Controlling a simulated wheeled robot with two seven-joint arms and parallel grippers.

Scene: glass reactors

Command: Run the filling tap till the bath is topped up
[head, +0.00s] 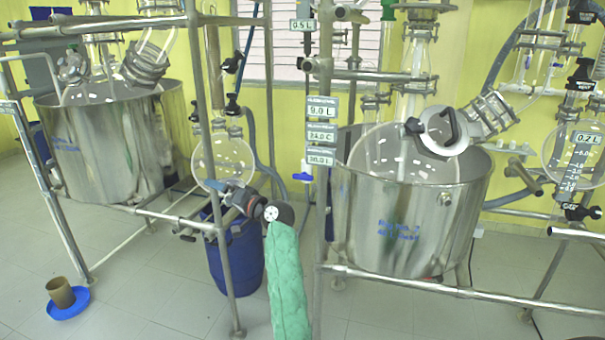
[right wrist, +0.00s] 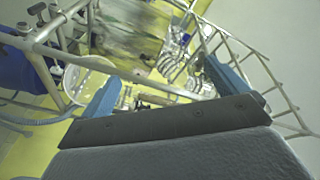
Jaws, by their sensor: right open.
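A steel bath (head: 455,225) with a clear glass vessel inside stands at centre right. Signs beside it read 9.0 L (head: 322,112), 24.0 C and 30.0 L. A small blue tap handle (head: 303,177) sits on the pipework left of this bath and may be the filling tap. My right gripper (head: 226,197) is left of and below that handle, pointing left beside a frame post. It is open, and its two blue fingers (right wrist: 165,68) show apart with nothing held between them. The bath's water level is hard to make out. My left gripper is out of view.
A second steel bath (head: 110,150) stands at the left. Metal frame posts and rails (head: 440,285) cross in front of both baths. A blue drum (head: 235,265) stands below my right gripper. A brown cup (head: 60,291) sits on a blue dish on the open floor.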

